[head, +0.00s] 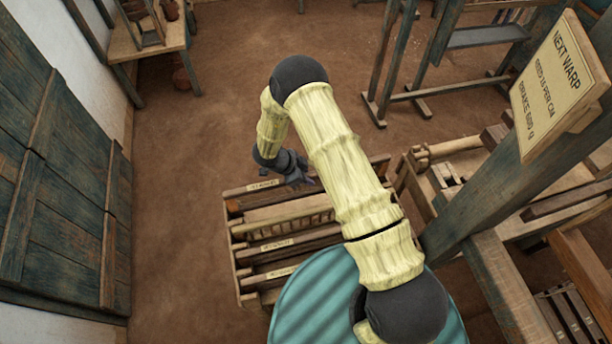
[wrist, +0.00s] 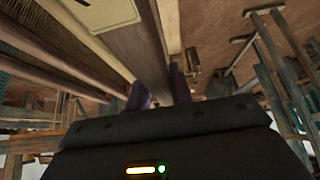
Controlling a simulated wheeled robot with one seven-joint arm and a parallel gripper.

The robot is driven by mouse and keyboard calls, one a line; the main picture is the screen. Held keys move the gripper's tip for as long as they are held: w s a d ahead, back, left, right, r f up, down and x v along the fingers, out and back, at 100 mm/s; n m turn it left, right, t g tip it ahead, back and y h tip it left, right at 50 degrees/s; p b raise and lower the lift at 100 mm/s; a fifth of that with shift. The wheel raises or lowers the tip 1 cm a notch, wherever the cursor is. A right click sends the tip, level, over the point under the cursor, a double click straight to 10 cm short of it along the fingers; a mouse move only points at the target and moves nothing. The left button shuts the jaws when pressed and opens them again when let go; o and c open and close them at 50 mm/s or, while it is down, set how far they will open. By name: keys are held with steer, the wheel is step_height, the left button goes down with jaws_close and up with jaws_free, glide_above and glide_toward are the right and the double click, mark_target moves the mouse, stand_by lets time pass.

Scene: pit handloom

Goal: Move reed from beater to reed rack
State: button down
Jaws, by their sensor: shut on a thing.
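My gripper (head: 306,179) is low over the far side of the reed rack (head: 243,283) in the head view. In the wrist view its dark purple fingers (wrist: 160,92) are shut on a long brown wooden bar, which I take to be the reed (wrist: 143,50). A cream label sits on the bar beside the fingers. In the head view the labelled reed (head: 238,191) lies along the rack's far edge. Whether it rests fully in a slot cannot be told. My arm hides the rack's right part.
The rack holds other labelled bars and a pale slatted piece (head: 285,216). A teal ribbed drum (head: 310,300) stands close in front. The loom frame (head: 480,205) with a sign (head: 560,85) is at right. Bare floor (head: 185,200) lies left of the rack.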

mark_target(309, 191)
steer(key=shift+f+b, duration=3.05)
steer(key=shift+f, duration=1)
steer(key=c, duration=1.2)
jaws_free()
steer(key=shift+o, duration=0.2)
steer(key=b+v, duration=0.3)
steer(key=v, duration=1.4)
steer(key=shift+a+r, duration=0.2)
